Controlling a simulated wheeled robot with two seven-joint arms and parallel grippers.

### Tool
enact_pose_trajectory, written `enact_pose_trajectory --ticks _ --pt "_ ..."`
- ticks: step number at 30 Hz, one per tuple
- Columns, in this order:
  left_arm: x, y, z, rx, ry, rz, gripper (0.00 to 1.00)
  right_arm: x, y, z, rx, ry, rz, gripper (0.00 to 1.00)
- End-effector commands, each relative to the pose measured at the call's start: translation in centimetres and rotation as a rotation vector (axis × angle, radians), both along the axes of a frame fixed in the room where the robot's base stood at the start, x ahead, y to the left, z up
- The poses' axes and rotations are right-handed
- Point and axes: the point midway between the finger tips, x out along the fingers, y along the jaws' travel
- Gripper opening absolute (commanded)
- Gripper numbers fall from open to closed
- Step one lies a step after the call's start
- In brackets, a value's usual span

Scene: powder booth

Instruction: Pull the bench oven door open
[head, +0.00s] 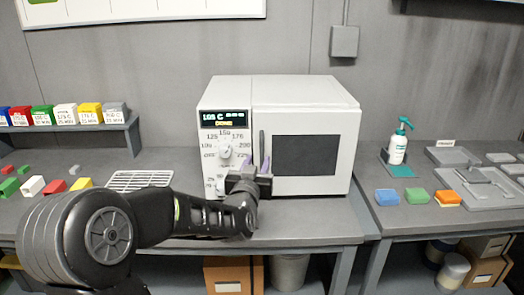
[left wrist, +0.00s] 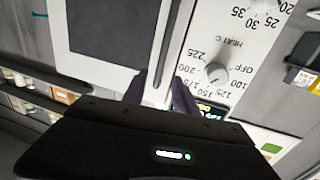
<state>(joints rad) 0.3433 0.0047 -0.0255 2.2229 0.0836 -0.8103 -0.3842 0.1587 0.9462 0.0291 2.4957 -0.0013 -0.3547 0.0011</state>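The bench oven (head: 290,90) is a white box on the grey bench, with a dial panel on its left and a dark-windowed door (head: 338,185) that looks shut. Its dark vertical handle (head: 262,145) is at the door's left edge; it also shows in the left wrist view (left wrist: 174,40). My left gripper (head: 262,166) is at the handle's lower part. In the left wrist view its two fingers (left wrist: 160,92) stand apart, one on each side of the handle line, with gaps showing. Contact cannot be told. My right gripper is not in view.
A wire rack (head: 140,180) and coloured blocks (head: 33,186) lie on the bench at left. A shelf (head: 75,127) of labelled boxes is behind them. A pump bottle (head: 398,146), sponges (head: 417,196) and grey trays (head: 482,190) are at right. Bench in front of the door looks clear.

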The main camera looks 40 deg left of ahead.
Motion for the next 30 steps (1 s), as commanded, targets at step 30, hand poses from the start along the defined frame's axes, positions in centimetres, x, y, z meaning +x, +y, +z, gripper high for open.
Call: enact_pose_trajectory --ticks 30 --pt "6.4 3.1 0.0 0.0 0.0 -0.001 0.2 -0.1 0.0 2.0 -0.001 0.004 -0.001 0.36"
